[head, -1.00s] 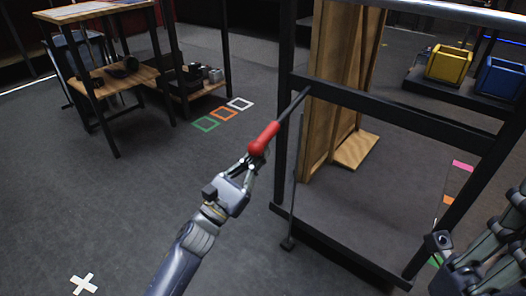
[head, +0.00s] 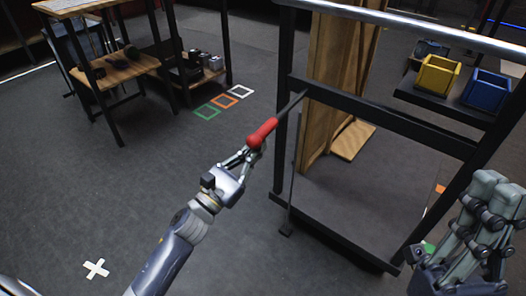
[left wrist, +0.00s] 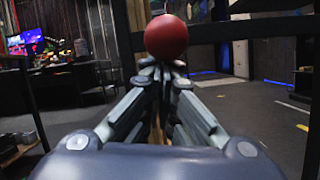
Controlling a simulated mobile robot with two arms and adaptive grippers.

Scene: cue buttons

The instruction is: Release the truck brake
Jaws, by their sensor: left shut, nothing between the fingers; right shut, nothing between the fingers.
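The truck's brake lever has a red handle (head: 262,133) with a rounded end, on a thin black rod (head: 291,104) that runs up to the truck's black frame (head: 400,122). My left gripper (head: 250,153) is shut, with its fingertips at the rounded end of the handle. In the left wrist view the red ball end (left wrist: 166,37) sits just beyond the closed fingertips (left wrist: 162,66), not between them. Whether they touch it I cannot tell. My right gripper (head: 492,192) is shut and empty at the right edge, apart from the lever.
The truck holds upright wooden boards (head: 335,85). Behind it stand a yellow bin (head: 437,75) and a blue bin (head: 486,90). A wooden workbench (head: 120,70) stands at the back left. Floor squares and a white cross (head: 96,268) mark open floor on the left.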

